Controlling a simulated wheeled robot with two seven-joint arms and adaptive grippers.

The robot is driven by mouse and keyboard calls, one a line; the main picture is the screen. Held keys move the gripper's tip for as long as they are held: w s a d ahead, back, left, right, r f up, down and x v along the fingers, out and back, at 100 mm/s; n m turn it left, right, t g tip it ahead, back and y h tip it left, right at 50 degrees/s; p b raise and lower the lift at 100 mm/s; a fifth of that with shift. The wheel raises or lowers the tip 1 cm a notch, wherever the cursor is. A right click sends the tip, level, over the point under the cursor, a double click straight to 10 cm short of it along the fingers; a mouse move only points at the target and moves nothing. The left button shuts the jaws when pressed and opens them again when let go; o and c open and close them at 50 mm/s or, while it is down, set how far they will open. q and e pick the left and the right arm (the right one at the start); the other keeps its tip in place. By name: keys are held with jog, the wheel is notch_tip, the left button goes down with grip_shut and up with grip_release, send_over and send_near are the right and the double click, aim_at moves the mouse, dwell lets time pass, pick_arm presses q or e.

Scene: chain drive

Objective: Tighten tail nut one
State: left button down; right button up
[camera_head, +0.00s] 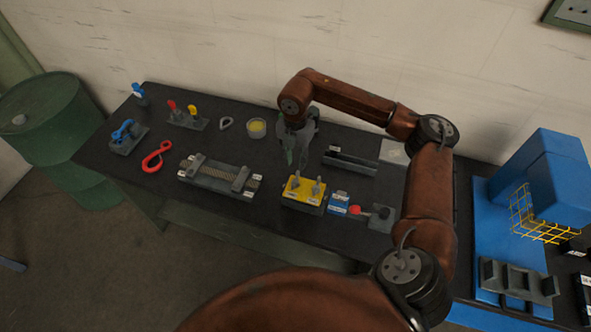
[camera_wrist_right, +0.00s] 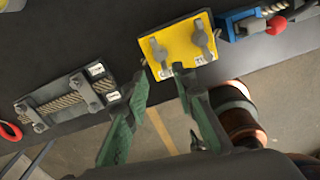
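I cannot tell which small part is tail nut one. A grey fixture (camera_head: 216,177) on the dark table holds a braided chain-like strip under two clamps; it also shows at the left of the right wrist view (camera_wrist_right: 68,95). A yellow-topped block (camera_head: 303,192) with two grey upright parts stands to its right, and it shows in the right wrist view (camera_wrist_right: 178,50). My right gripper (camera_head: 297,158) hangs above the table behind the block. In the right wrist view its green fingers (camera_wrist_right: 160,79) are spread with nothing between them. My left gripper is not in view.
A red hook (camera_head: 156,157), a blue clamp (camera_head: 124,132), a red-and-yellow-handled fixture (camera_head: 187,116) and a round cup (camera_head: 257,128) stand at the left and back. A blue block with a red knob (camera_head: 355,210) is right of the yellow block. A blue machine (camera_head: 556,175) stands at far right.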

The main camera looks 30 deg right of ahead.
jog(key=shift+r, duration=1)
